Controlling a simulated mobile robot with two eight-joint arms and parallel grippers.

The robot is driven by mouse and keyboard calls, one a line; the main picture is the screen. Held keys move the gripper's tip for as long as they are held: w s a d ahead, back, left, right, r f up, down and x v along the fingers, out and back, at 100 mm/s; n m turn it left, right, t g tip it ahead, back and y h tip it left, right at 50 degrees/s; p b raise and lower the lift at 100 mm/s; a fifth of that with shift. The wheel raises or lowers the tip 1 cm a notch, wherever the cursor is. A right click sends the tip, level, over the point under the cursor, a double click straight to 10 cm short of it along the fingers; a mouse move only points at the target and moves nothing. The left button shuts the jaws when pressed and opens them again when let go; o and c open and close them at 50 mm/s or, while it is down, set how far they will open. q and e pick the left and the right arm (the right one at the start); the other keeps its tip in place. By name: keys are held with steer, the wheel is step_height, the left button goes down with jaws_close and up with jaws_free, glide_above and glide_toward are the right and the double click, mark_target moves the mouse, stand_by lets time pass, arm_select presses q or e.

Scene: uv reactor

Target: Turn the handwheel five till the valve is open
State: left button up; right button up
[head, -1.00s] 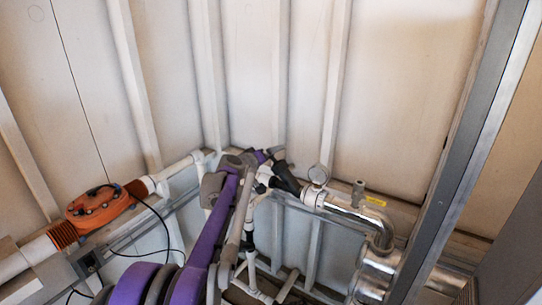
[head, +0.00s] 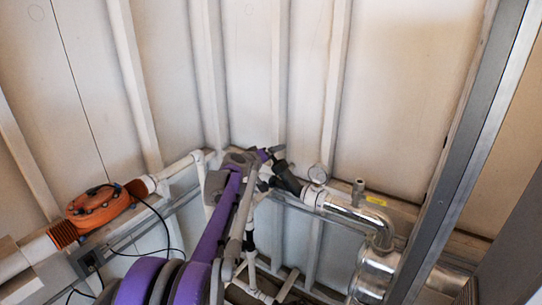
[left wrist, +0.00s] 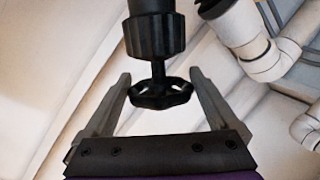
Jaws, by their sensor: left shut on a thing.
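The handwheel (left wrist: 160,97) is a small black lobed wheel on a short stem under a black ribbed valve body (left wrist: 156,36) in the left wrist view. My left gripper (left wrist: 160,76) has one grey finger on each side of the wheel and is shut on it. In the head view my left gripper (head: 268,156) is at the pipework near the wall, beside the black valve body (head: 287,178). The wheel itself is hidden or too small to tell there. My right gripper is in neither view.
An orange unit (head: 98,206) with a black cable is at the left. White pipes (left wrist: 265,58) pass close to my right finger. A grey post (head: 465,150) stands at the right.

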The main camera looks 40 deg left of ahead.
arm_select(q)
steer(key=shift+f+n+g+y+b, duration=0.2)
steer(key=shift+n+g+y+b, duration=0.5)
steer(key=shift+g+b, duration=0.7)
steer(key=shift+r+n+g+y+b, duration=0.15)
steer(key=shift+n+g+y+b, duration=0.3)
steer(key=shift+b, duration=0.45)
steer(key=shift+n+g+y, duration=0.25)
steer(key=shift+g, duration=0.1)
steer(key=shift+r+n+g+p, duration=0.1)
steer(key=shift+n+g+p, duration=0.25)
steer(key=shift+g, duration=0.15)
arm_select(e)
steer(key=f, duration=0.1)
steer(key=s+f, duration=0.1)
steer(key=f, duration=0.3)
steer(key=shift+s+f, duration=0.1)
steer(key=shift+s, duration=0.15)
arm_select(q)
steer(key=shift+g+y, duration=0.3)
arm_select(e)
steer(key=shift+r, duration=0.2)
arm_select(q)
steer(key=o, duration=1)
steer(key=shift+s, duration=0.1)
